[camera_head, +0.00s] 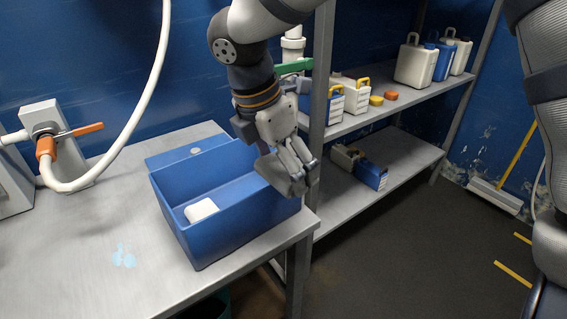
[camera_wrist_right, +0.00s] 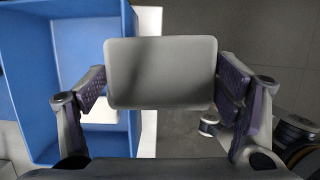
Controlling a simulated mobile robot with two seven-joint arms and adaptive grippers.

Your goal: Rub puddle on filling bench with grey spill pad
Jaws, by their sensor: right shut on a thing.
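The puddle (camera_head: 123,256) is a small pale-blue patch on the grey metal bench (camera_head: 75,225), left of the blue bin. My right gripper (camera_head: 298,170) is just beyond the bin's right side, raised above the bench's right end. It is shut on the grey spill pad, whose flat rectangular face (camera_wrist_right: 160,73) fills the space between the fingers in the right wrist view. In the head view the pad shows only partly among the fingers. My left gripper is not in view.
The open blue bin (camera_head: 230,226) holds a white block (camera_head: 201,210). A white hose (camera_head: 128,137) and an orange-handled valve (camera_head: 75,131) stand at the back left. A shelf rack (camera_head: 385,118) with several jugs stands right. The bench's front left is clear.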

